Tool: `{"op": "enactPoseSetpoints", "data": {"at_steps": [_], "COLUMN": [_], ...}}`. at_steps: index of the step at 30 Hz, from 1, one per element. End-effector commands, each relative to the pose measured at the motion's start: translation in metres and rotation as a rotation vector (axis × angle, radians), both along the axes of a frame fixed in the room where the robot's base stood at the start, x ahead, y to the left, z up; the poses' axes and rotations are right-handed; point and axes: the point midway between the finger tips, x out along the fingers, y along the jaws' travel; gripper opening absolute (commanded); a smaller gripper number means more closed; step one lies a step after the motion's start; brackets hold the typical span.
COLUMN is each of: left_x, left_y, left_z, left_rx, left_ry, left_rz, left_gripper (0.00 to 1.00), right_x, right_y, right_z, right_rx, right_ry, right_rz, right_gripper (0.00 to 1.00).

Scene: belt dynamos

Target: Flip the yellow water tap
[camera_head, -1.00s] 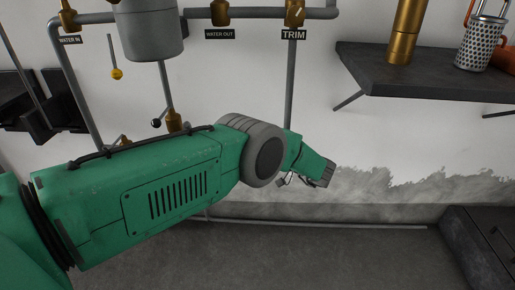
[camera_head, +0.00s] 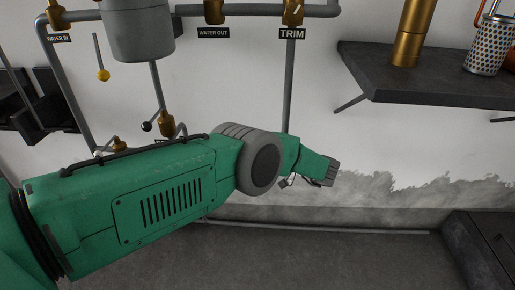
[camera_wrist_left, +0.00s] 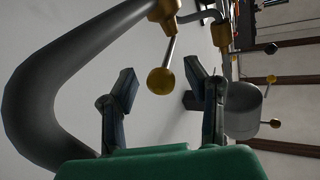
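In the head view, a thin lever with a yellow ball end (camera_head: 103,75) hangs beside the grey tank at upper left. In the left wrist view, a yellow ball (camera_wrist_left: 160,81) on a short lever hangs from a brass valve (camera_wrist_left: 165,12). I cannot tell whether both views show the same lever. My left gripper (camera_wrist_left: 160,86) is open, its two dark fingers apart on either side of the ball; no contact shows. My right gripper is in neither view.
A thick grey pipe (camera_wrist_left: 38,85) curves close along the left finger's side in the wrist view. The grey tank (camera_head: 137,30) and pipes are on the wall. A dark shelf (camera_head: 430,73) with a brass cylinder (camera_head: 412,32) juts out at right. Floor below is clear.

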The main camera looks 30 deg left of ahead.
Motion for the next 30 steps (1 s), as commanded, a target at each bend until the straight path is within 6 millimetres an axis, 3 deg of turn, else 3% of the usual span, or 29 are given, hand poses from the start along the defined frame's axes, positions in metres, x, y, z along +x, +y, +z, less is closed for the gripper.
{"op": "enactPoseSetpoints", "data": {"at_steps": [7,15,21,30], "left_x": [0.001,0.001,0.002,0.001], "left_y": [0.001,0.0,-0.001,-0.002], "left_z": [0.016,0.067,0.092,0.099], "left_rx": [0.002,0.001,0.0,0.001], "left_ry": [-0.002,-0.002,0.0,0.001], "left_rz": [0.002,0.001,-0.001,0.0], "left_gripper": [0.42,0.42,0.42,0.42], "right_x": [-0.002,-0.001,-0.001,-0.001], "right_y": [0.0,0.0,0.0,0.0], "right_z": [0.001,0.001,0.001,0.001], "right_rx": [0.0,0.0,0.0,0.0], "right_ry": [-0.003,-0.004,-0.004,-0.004], "right_rz": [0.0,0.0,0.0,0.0], "right_gripper": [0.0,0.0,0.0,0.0]}}
